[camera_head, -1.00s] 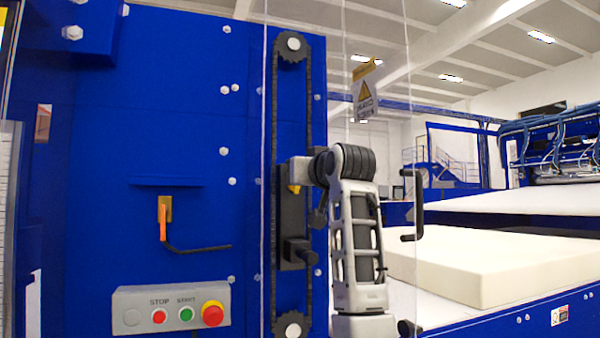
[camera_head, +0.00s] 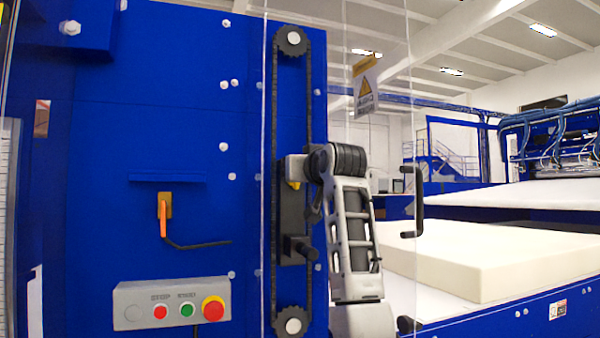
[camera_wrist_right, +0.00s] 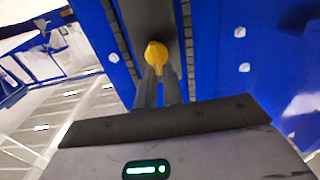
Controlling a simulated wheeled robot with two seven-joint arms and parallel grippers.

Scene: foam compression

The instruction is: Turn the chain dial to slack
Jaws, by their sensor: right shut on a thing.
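The chain dial is a yellow knob on the dark plate between the chain runs; it shows in the right wrist view (camera_wrist_right: 156,55) and as a small yellow patch in the head view (camera_head: 294,185). My right gripper (camera_wrist_right: 158,75) is shut on the yellow knob, with its two dark fingers at the knob's sides. The chain (camera_head: 274,120) runs between an upper sprocket (camera_head: 292,41) and a lower sprocket (camera_head: 291,322). My left gripper is not in view.
A clear panel with a warning sign (camera_head: 365,86) and a black handle (camera_head: 414,202) stands beside my right arm. A button box (camera_head: 172,308) is at lower left; a foam block (camera_head: 490,262) lies at right.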

